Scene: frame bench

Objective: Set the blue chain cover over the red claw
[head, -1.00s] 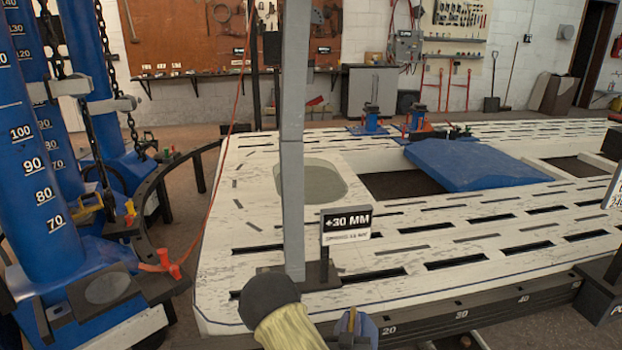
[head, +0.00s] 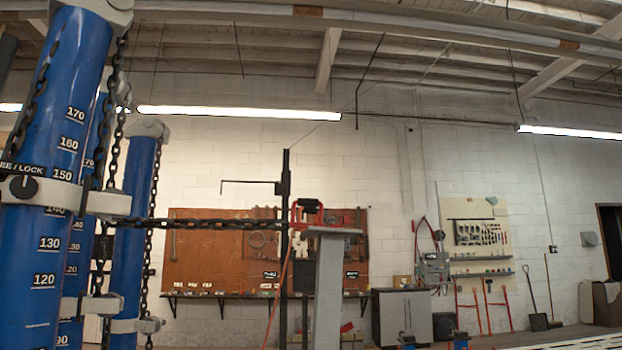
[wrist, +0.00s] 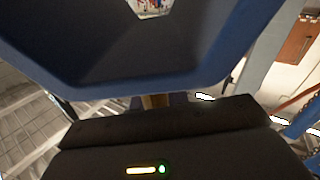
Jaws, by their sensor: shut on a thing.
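The red claw (head: 298,214) sits on top of the grey post (head: 328,285) in the head view, with a black piece on it. A dark chain (head: 215,224) runs level from the blue tower at left to the claw. The blue chain cover (wrist: 205,85) fills the upper part of the wrist view, its dark hollow inside facing the camera. My gripper (wrist: 155,101) is shut on the cover; its fingertips are mostly hidden behind its dark body. Neither gripper nor cover shows in the head view, so their distance from the claw cannot be told.
Blue towers (head: 55,160) with hanging chains stand at the left. A thin black upright (head: 284,260) with a side arm stands just left of the post. A tool board (head: 210,245) and a grey cabinet (head: 402,316) are along the back wall. Space right of the post looks clear.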

